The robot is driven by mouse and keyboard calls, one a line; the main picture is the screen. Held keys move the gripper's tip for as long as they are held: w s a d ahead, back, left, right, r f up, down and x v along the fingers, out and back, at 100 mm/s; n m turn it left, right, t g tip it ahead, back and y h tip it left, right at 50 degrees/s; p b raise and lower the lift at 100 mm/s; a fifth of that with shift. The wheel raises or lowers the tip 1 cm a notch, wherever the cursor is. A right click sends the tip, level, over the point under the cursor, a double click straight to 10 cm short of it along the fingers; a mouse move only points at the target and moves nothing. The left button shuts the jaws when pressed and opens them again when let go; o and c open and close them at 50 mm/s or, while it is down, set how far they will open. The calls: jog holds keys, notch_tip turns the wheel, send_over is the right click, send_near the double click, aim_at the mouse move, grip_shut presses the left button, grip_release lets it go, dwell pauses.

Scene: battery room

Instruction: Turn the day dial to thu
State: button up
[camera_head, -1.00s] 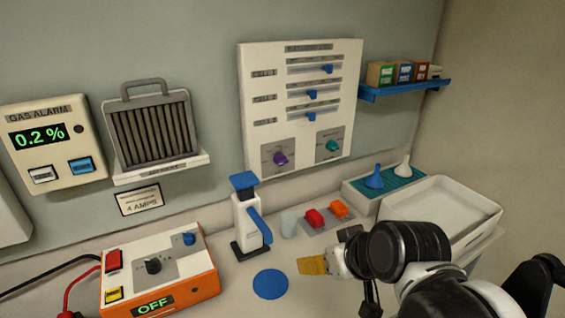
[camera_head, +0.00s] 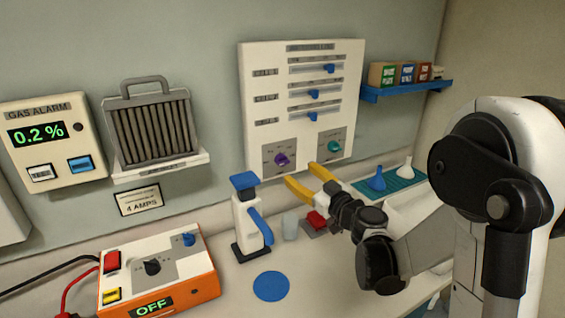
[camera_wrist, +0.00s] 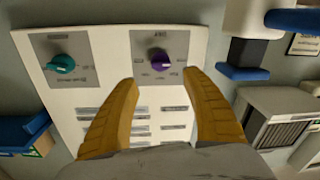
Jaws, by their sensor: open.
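A white wall panel (camera_head: 258,126) carries two dials on grey plates. The purple dial (camera_head: 282,159) is at lower left and the teal dial (camera_head: 333,146) at lower right. In the wrist view the purple dial (camera_wrist: 160,63) has a short title and small marks around it, too small to read surely; the teal dial (camera_wrist: 62,64) is to its left. My gripper (camera_head: 301,172) is open and empty in front of the panel's lower edge. In the wrist view its yellow fingers (camera_wrist: 163,82) are spread either side of the purple dial's line, apart from it.
Sliders with blue knobs (camera_head: 314,94) sit above the dials. A white and blue dispenser (camera_head: 246,222) stands below left. Blue and white funnels (camera_head: 376,181) stand on a teal mat at right, near my arm. A blue shelf (camera_head: 400,91) holds small boxes.

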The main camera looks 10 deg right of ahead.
aim_at(285, 162)
jog(key=b+x, duration=0.1)
jog(key=x, duration=0.8)
jog(key=shift+w+a+b, duration=0.1)
jog(key=shift+b, duration=0.3)
jog(key=c, duration=1.2)
